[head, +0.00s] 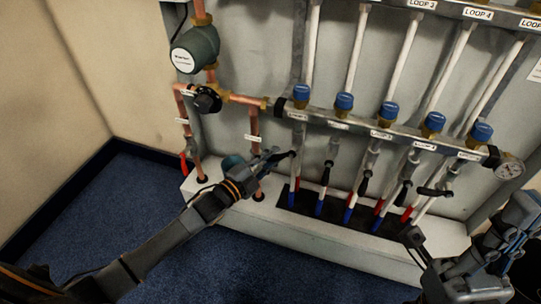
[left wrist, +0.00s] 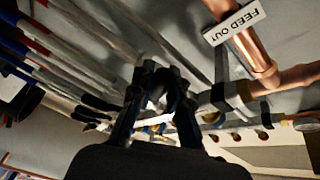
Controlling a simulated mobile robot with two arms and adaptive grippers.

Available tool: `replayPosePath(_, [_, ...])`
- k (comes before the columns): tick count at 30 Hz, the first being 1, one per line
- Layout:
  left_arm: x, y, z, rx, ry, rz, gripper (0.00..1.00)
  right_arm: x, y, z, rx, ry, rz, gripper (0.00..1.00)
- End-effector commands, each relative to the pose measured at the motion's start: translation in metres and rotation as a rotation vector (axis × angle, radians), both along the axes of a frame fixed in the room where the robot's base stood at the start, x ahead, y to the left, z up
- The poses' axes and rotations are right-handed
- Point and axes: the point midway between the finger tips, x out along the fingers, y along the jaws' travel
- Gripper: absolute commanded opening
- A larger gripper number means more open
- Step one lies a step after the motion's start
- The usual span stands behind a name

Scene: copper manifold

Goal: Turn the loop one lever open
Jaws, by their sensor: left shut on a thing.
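The loop one lever (head: 289,154) is a small dark handle on the leftmost loop valve, below the manifold bar in the head view. My left gripper (head: 279,157) reaches it from the left and is shut on it. The fingers cover much of the lever, so its exact angle is hard to tell. In the left wrist view, my left gripper (left wrist: 158,88) has its fingertips drawn together around a dark piece. My right gripper (head: 418,245) is at the lower right of the head view, away from the loop one lever; its jaw opening is unclear.
Other black levers (head: 326,174) hang along the row; the rightmost lever (head: 435,192) lies nearly level. Blue caps (head: 344,101) line the manifold bar. A copper pipe (left wrist: 257,55) labelled FEED OUT runs close beside my left gripper. Blue carpet (head: 215,265) is clear in front.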

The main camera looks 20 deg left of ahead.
Motion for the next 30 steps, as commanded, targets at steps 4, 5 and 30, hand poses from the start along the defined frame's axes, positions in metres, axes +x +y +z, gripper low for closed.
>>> replayPosePath(4, [0.0, -0.004, -0.011, -0.143, 0.008, 0.001, 0.0, 0.0, 0.0, -0.008, -0.001, 0.002, -0.001, 0.0])
replayPosePath(5, [0.0, -0.005, -0.013, -0.171, 0.009, 0.001, 0.0, 0.0, 0.0, -0.009, -0.001, 0.002, -0.001, 0.0])
replayPosePath(30, [-0.002, -0.041, -0.036, -0.944, 0.036, 0.002, 0.0, 0.003, 0.001, -0.027, -0.006, -0.008, 0.0, 0.0])
